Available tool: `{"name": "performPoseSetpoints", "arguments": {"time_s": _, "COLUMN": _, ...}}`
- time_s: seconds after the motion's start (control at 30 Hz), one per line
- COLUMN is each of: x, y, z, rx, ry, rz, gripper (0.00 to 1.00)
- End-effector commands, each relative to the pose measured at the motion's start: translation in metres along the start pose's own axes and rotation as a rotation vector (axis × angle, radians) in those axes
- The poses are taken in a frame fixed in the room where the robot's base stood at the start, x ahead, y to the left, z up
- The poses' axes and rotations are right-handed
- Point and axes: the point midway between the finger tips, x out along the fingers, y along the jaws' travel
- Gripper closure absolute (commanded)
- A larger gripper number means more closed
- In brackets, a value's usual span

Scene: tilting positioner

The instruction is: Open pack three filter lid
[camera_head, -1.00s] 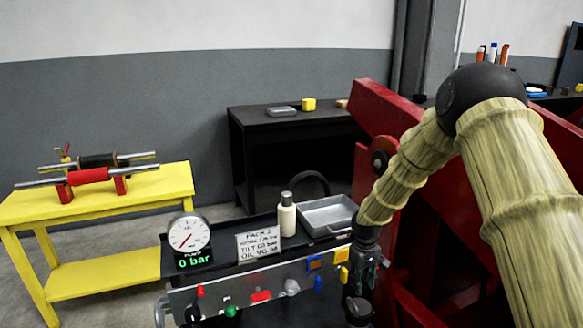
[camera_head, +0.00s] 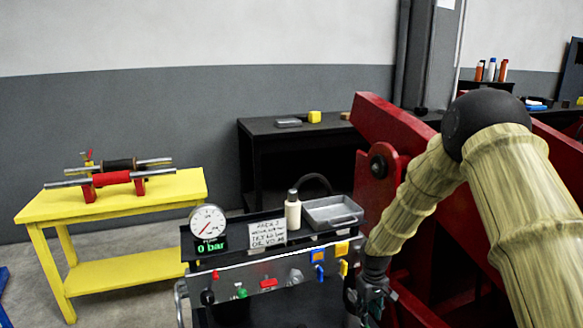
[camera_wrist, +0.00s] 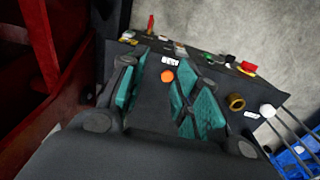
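My gripper (camera_head: 374,302) hangs at the cart's right end, pointing down. In the wrist view its two teal-padded fingers (camera_wrist: 160,65) are apart, with nothing held between them. An orange round part (camera_wrist: 167,76) shows between the fingers, seemingly beyond them. A brass-coloured ring (camera_wrist: 237,102) lies to their right.
A gauge (camera_head: 208,224) reading 0 bar, a pale bottle (camera_head: 293,213) and a grey tray (camera_head: 335,224) stand on the cart. A red frame (camera_head: 383,173) rises close behind and right of my arm. A yellow table (camera_head: 55,208) is at left.

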Motion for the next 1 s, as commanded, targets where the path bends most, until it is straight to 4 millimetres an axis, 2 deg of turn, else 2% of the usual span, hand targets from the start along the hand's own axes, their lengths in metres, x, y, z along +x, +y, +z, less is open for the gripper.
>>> {"name": "performPoseSetpoints", "arguments": {"time_s": 0.27, "x": 0.049, "y": -0.028, "z": 0.041, "rx": 0.028, "ry": 0.000, "rz": -0.041, "gripper": 0.68}}
{"name": "performPoseSetpoints", "arguments": {"time_s": 0.37, "x": 0.073, "y": -0.042, "z": 0.065, "rx": 0.048, "ry": 0.001, "rz": -0.060, "gripper": 0.68}}
{"name": "performPoseSetpoints", "arguments": {"time_s": 0.47, "x": 0.100, "y": -0.061, "z": 0.098, "rx": 0.074, "ry": 0.000, "rz": -0.083, "gripper": 0.68}}
{"name": "performPoseSetpoints", "arguments": {"time_s": 0.6, "x": 0.140, "y": -0.091, "z": 0.162, "rx": 0.130, "ry": 0.001, "rz": -0.111, "gripper": 0.68}}
{"name": "performPoseSetpoints", "arguments": {"time_s": 0.67, "x": 0.153, "y": -0.104, "z": 0.191, "rx": 0.158, "ry": 0.000, "rz": -0.118, "gripper": 0.68}}
{"name": "performPoseSetpoints", "arguments": {"time_s": 0.7, "x": 0.162, "y": -0.112, "z": 0.212, "rx": 0.176, "ry": -0.001, "rz": -0.121, "gripper": 0.68}}
{"name": "performPoseSetpoints", "arguments": {"time_s": 0.83, "x": 0.179, "y": -0.136, "z": 0.281, "rx": 0.241, "ry": -0.006, "rz": -0.121, "gripper": 0.68}}
{"name": "performPoseSetpoints", "arguments": {"time_s": 1.0, "x": 0.183, "y": -0.160, "z": 0.369, "rx": 0.315, "ry": -0.013, "rz": -0.094, "gripper": 0.68}}
